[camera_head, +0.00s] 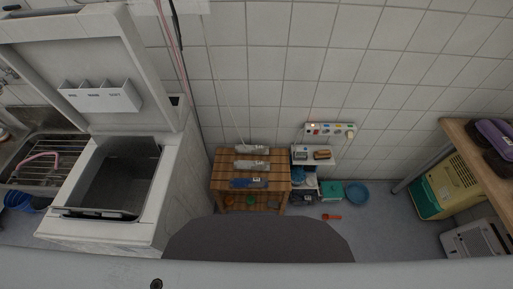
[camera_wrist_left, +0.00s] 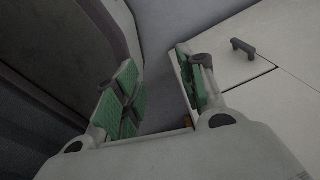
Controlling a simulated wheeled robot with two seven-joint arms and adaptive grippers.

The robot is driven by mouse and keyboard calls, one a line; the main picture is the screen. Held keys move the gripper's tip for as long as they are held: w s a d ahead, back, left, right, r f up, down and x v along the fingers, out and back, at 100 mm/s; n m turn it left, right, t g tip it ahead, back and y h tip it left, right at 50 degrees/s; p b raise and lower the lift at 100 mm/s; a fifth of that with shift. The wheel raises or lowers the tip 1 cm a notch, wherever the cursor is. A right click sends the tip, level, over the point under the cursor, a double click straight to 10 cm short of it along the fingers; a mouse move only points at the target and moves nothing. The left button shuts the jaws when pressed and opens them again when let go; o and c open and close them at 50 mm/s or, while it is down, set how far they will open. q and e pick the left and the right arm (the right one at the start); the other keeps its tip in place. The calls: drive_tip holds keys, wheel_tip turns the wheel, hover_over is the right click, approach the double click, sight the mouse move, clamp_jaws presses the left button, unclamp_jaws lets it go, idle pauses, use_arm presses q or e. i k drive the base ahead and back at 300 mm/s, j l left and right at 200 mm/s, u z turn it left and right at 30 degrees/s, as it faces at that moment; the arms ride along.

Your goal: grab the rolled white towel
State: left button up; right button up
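In the head view, a slatted wooden stand (camera_head: 222,183) by the tiled wall holds rolled bundles. One whitish roll (camera_head: 252,165) lies across its middle and another pale roll (camera_head: 252,149) lies behind it. A blue roll (camera_head: 249,183) lies in front. They are small in the picture, so I cannot tell for certain which is the rolled white towel. My left gripper (camera_wrist_left: 160,66) shows in the left wrist view with its green-padded fingers apart and nothing between them. No towel shows in that view. My right gripper is in neither view.
A top-opening washer (camera_head: 123,180) with its lid up stands left of the stand. A small white shelf unit (camera_head: 314,158), a blue basin (camera_head: 356,193) and a wooden bench (camera_head: 478,150) are to the right. In the wrist view, a pale cabinet with a dark handle (camera_wrist_left: 243,48) is close to the gripper.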

sight(258, 149)
drive_tip(key=i+l, duration=0.1)
drive_tip(key=l, duration=0.6)
drive_tip(key=i+l, duration=0.1)
drive_tip(key=l, duration=0.6)
drive_tip(key=i+l+u, duration=0.1)
drive_tip(key=l, duration=1.35)
drive_tip(key=i+u, duration=0.05)
drive_tip(key=i, duration=0.05)
